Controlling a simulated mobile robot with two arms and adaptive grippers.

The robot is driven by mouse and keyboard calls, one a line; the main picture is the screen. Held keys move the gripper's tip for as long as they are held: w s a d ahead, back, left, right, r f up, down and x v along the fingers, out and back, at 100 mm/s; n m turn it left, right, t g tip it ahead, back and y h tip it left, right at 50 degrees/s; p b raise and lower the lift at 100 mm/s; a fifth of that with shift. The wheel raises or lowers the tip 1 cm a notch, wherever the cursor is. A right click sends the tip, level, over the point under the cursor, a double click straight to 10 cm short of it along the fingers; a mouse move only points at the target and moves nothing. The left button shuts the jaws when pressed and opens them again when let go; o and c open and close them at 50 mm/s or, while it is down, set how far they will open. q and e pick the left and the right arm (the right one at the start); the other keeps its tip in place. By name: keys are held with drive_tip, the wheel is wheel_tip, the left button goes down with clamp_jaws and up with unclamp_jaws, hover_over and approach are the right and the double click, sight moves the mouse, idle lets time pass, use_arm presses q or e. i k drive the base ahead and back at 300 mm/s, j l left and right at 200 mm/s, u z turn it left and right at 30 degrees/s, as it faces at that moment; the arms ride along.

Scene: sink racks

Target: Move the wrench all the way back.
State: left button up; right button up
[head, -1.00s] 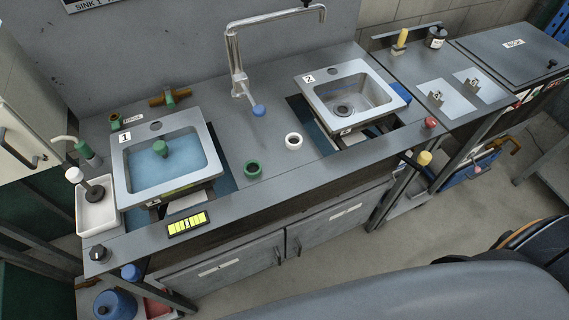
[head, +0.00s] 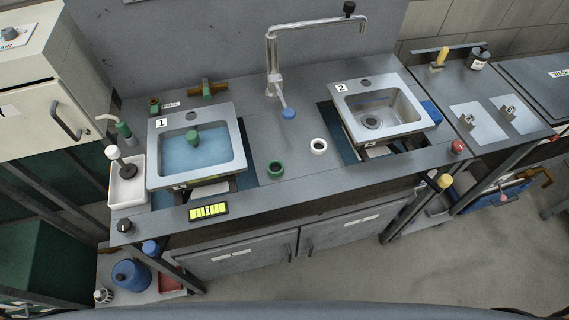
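I cannot make out a wrench for certain in the head view. A brass-coloured fitting with green parts (head: 208,89) lies at the back of the counter, behind sink 1. Another brass-coloured bent piece (head: 541,176) shows low at the far right, by a blue tray; it is too small to name. Neither my left nor my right gripper is in view.
Sink 1 (head: 153,165) holds blue water and a green plug; sink 2 (head: 406,103) is empty. A tall tap (head: 272,60) stands between them. A green ring (head: 276,168) and white ring (head: 318,146) sit on the counter (head: 255,140). A white cabinet (head: 30,115) stands left.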

sight(446, 180)
drive_tip(key=z, duration=1.4)
